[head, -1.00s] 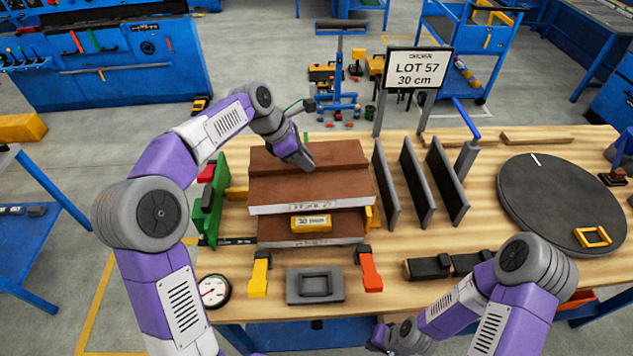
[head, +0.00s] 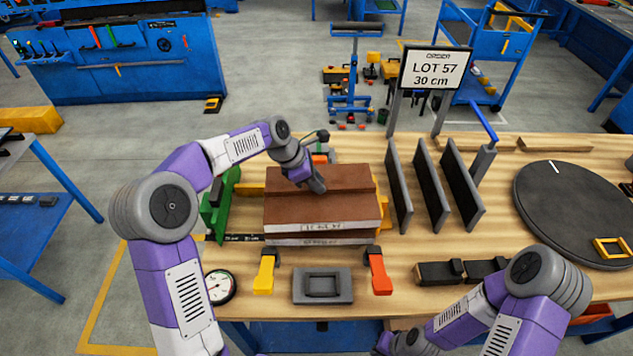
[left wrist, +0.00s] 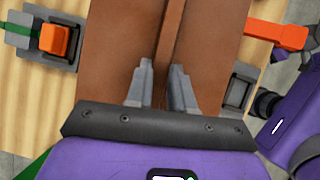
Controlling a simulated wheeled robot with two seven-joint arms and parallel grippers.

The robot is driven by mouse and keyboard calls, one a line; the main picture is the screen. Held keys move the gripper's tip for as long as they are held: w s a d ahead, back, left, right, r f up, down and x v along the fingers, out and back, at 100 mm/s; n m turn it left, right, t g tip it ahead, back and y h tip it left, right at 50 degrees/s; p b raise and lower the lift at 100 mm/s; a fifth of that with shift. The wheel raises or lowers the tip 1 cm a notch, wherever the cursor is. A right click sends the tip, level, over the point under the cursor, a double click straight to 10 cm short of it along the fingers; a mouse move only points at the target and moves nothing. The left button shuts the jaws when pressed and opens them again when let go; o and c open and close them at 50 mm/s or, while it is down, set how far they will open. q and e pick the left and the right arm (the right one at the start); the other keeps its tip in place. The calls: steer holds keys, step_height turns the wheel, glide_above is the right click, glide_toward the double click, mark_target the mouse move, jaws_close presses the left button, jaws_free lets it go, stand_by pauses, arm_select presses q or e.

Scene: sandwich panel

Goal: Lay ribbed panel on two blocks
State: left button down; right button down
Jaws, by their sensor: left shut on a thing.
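The brown ribbed panel (head: 345,208) has a pale, printed front edge and a raised rib along its top. My left gripper (head: 317,186) is shut on that rib, which runs between its fingers in the left wrist view (left wrist: 160,85). The panel is level over a lower panel (head: 320,239), of which only the front edge shows. The gap between them looks very narrow; I cannot tell whether the ribbed panel rests on anything. The two blocks are hidden beneath it. My right arm shows at the lower right, but its gripper is out of view.
A green upright (head: 217,205) stands left of the panels, and dark upright plates (head: 428,185) stand close on the right. Yellow (head: 265,272) and orange (head: 379,272) clamps flank a grey frame (head: 322,286) in front. A round dark turntable (head: 575,210) is farther right.

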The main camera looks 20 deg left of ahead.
arm_select(q)
steer(key=shift+f, duration=0.15)
steer(key=c, duration=1)
jaws_free()
steer(key=shift+f, duration=0.1)
steer(key=shift+o, duration=0.2)
steer(key=p+v, duration=0.2)
steer(key=v, duration=1)
steer(key=shift+r, duration=0.35)
